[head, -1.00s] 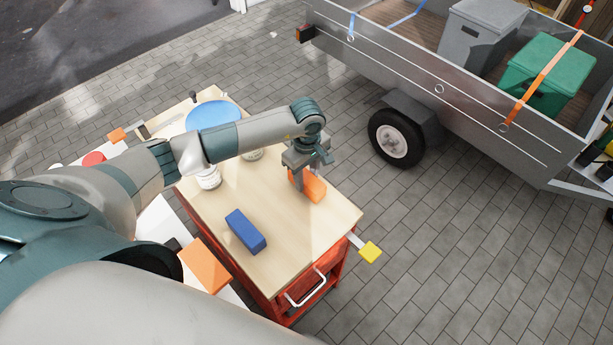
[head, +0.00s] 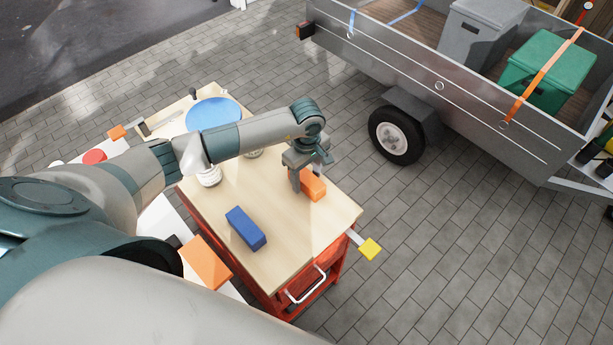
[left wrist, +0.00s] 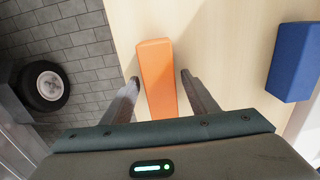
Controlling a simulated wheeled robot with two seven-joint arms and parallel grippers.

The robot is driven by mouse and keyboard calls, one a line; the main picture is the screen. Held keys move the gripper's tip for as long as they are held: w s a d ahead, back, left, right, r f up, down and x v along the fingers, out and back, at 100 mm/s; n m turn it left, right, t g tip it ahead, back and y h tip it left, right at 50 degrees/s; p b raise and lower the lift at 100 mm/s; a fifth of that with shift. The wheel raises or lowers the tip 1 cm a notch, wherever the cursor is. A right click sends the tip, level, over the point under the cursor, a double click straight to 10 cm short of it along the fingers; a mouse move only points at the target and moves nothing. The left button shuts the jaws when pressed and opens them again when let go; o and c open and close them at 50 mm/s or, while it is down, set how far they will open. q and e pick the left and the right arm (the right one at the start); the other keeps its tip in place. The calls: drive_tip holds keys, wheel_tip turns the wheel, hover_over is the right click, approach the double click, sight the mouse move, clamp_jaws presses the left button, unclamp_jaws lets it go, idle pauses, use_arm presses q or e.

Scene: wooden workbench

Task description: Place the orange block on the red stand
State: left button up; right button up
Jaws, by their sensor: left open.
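The orange block (head: 314,187) lies on the light wooden bench top, near its right edge. My left gripper (head: 309,173) is at the block, open, with its fingers partly covering it in the head view. In the left wrist view, the orange block (left wrist: 157,75) lies lengthwise between the two spread fingers of the left gripper (left wrist: 159,82), with a gap visible on each side. A round red thing (head: 94,157), perhaps the red stand, is on a white surface at the left, partly hidden by my arm. My right gripper does not show.
A blue block (head: 245,229) lies on the bench, also in the left wrist view (left wrist: 295,62). A blue disc (head: 212,113) and a white jar (head: 209,177) are farther back. An orange slab (head: 206,263) is beside the bench.

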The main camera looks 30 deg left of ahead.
sight(307, 176)
use_arm(q)
drive_tip(key=shift+r, duration=0.15)
wheel_tip(307, 176, up, 12)
drive_tip(key=b, duration=0.3)
idle(0.7)
